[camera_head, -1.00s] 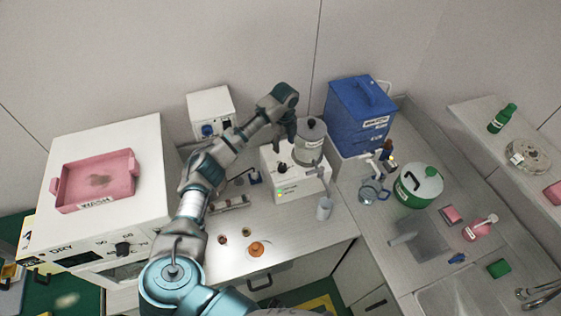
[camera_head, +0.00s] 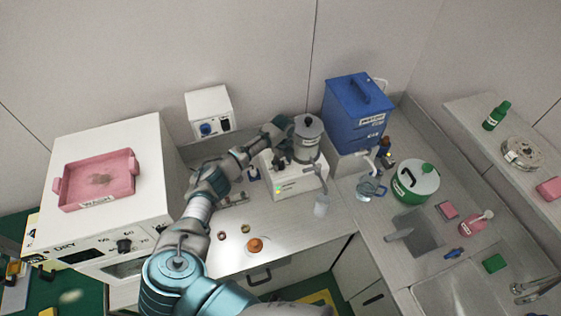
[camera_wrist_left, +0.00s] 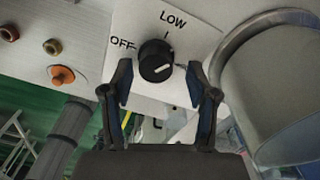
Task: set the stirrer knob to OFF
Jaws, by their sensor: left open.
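The stirrer (camera_head: 297,188) is a white box with a grey lidded pot (camera_head: 307,146) on top, on the middle counter. In the left wrist view its black round knob (camera_wrist_left: 156,61) shows between OFF on the left and LOW at the top. The knob's white mark points right, away from OFF, toward a label mostly hidden by a finger. My left gripper (camera_head: 279,160) is down at the stirrer in the head view. In the wrist view the left gripper (camera_wrist_left: 161,84) is open, its fingers on either side of the knob. Contact cannot be told. My right gripper is not in view.
A blue box (camera_head: 358,115) stands behind right of the stirrer. A white wall unit (camera_head: 209,112) is behind left. An orange knobbed piece (camera_head: 255,245) and small rings lie on the front counter.

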